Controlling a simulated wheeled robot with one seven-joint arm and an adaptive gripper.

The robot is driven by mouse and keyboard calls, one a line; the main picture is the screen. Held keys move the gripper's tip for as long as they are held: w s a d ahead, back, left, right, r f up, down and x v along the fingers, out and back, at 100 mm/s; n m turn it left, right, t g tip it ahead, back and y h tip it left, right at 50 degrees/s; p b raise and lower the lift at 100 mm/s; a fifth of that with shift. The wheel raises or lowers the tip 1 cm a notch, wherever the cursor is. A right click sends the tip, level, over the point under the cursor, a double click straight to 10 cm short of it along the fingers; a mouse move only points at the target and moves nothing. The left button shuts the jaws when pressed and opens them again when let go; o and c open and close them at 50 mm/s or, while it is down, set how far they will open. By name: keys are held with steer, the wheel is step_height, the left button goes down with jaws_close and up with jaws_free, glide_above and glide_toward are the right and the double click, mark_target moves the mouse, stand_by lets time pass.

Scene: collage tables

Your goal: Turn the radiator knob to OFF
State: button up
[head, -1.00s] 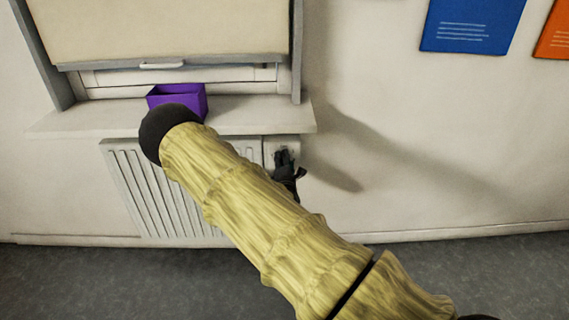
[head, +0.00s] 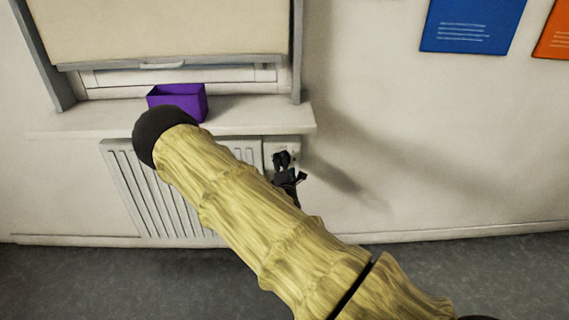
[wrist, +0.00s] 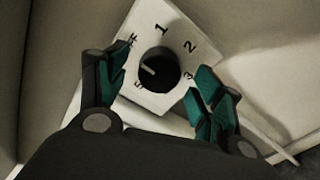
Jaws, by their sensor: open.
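The radiator knob (wrist: 160,60) is a round dark dial on a white plate (wrist: 150,98) in the wrist view. Its white pointer line is on the left side, between a partly hidden "FF" marking at upper left and a small mark at lower left. The numbers 1, 2 and 3 run along the top and right. My gripper (wrist: 158,74) is open, with one green-padded finger on each side of the knob; I cannot tell whether they touch it. In the head view my gripper (head: 286,168) is in front of the plate (head: 270,149), and the knob cannot be made out clearly.
The ribbed radiator (head: 128,180) is on the wall below the windowsill (head: 255,120), partly hidden by my arm. A purple box (head: 188,100) stands on the sill, above the gripper's height. The wall to the right of the plate is clear.

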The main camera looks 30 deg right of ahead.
steer(key=v, duration=1)
steer(key=s+a+f+m+g+y, duration=0.2)
steer(key=s+f+m+g, duration=0.2)
steer(key=s+f, duration=0.6)
steer(key=s+a+f+m+g+y, duration=0.1)
steer(key=s+a+f+m+g, duration=0.3)
steer(key=s+f, duration=0.6)
steer(key=s+a+f+m+g+y, duration=0.35)
steer(key=s+a, duration=0.25)
steer(key=s, duration=0.5)
steer(key=s+a+m+g+y, duration=0.3)
steer(key=s+a+m+g, duration=0.15)
steer(key=s+a, duration=0.7)
step_height(320, 180, up, 14)
steer(key=d+p, duration=0.1)
steer(key=p, duration=1.3)
steer(key=shift+t, duration=0.3)
